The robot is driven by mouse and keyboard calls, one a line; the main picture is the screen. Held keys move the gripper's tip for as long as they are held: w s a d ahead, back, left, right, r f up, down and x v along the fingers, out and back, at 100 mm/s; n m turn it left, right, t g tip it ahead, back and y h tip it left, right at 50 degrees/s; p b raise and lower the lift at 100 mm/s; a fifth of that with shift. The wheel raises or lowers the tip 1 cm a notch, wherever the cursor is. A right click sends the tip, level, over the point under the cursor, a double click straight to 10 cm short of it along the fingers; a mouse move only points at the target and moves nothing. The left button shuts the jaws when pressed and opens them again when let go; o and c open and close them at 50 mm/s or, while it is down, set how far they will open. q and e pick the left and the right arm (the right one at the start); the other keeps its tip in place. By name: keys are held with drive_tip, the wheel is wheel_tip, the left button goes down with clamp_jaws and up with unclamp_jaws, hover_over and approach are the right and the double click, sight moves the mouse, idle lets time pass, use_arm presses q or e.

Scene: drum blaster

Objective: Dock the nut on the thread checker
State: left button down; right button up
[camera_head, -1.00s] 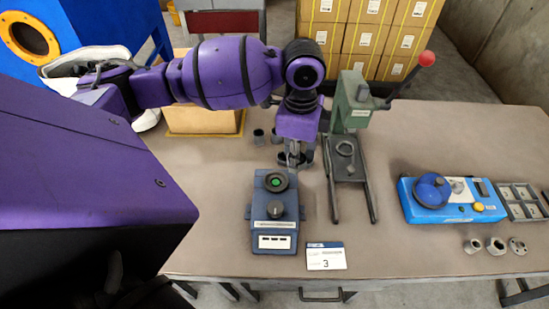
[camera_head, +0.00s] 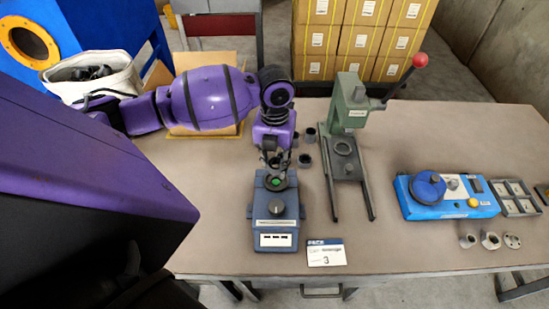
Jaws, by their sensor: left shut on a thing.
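The thread checker appears to be the dark blue box (camera_head: 276,228), with a round dark seat with a green centre (camera_head: 276,183) at its far end and a black knob nearer. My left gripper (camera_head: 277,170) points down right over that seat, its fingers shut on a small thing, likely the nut. The held nut is mostly hidden by the fingers and too small to make out; I cannot tell whether it touches the seat. My right gripper is not in view.
Small dark cups (camera_head: 304,160) stand right of the gripper. A green press (camera_head: 349,120) with a red-knobbed lever is farther right. A light blue device (camera_head: 447,198), a parts tray (camera_head: 514,199) and loose metal fittings (camera_head: 489,240) lie at right.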

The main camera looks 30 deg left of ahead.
use_arm(q)
drive_tip(key=shift+f, duration=2.65)
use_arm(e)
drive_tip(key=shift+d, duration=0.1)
use_arm(q)
drive_tip(key=shift+f, duration=0.65)
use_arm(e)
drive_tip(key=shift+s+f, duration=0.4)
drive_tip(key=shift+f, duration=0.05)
use_arm(q)
drive_tip(key=c, duration=1.6)
unclamp_jaws()
drive_tip(key=shift+o, duration=0.2)
drive_tip(key=shift+r, duration=1.65)
wheel_tip(320, 180, up, 8)
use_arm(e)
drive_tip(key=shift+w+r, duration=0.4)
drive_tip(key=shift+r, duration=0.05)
use_arm(q)
drive_tip(key=shift+s+f, duration=0.1)
drive_tip(key=shift+f, duration=0.15)
